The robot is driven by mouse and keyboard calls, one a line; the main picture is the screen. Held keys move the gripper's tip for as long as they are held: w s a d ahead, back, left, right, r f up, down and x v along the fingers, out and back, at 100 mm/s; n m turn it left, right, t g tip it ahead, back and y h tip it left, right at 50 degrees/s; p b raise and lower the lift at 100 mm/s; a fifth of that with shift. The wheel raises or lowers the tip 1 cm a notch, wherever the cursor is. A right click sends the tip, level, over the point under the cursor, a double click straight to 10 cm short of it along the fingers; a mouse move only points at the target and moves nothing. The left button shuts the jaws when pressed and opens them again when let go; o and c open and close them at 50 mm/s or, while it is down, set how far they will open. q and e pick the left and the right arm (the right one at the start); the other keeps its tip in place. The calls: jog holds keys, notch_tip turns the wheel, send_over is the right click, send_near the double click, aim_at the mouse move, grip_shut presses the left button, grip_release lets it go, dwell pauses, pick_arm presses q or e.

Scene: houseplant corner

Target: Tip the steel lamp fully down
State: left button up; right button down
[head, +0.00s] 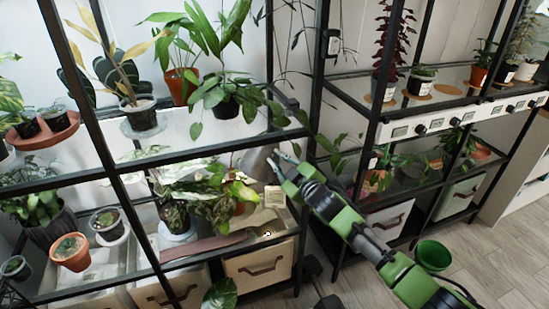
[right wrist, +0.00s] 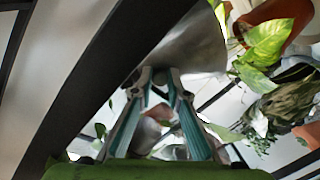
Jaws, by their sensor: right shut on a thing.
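The steel lamp (head: 256,163) shows in the head view as a grey, cone-like shade near the right post of the plant shelf, above the lower tier. Its wide part faces down and left; its mount is hidden. My right gripper (head: 279,160) reaches it from the right, with its fingertips at the shade's right side. In the right wrist view the shade (right wrist: 195,52) fills the top middle, just beyond the fingertips (right wrist: 158,78), which are drawn together on its edge. My left gripper is in neither view.
A black shelf post (right wrist: 95,85) runs close beside the gripper. Leafy plants (head: 195,203) crowd the lower tier just left of the lamp.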

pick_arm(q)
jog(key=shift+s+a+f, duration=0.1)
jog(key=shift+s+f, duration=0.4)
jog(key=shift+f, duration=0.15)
pick_arm(e)
jog(key=shift+d+f+n, duration=0.25)
jog(key=shift+f+n, duration=0.05)
jog(key=shift+f, duration=0.05)
jog(key=c, duration=2.2)
grip_release()
jog(key=shift+c, duration=0.2)
jog(key=shift+w+r, duration=0.1)
jog(key=v, duration=1.2)
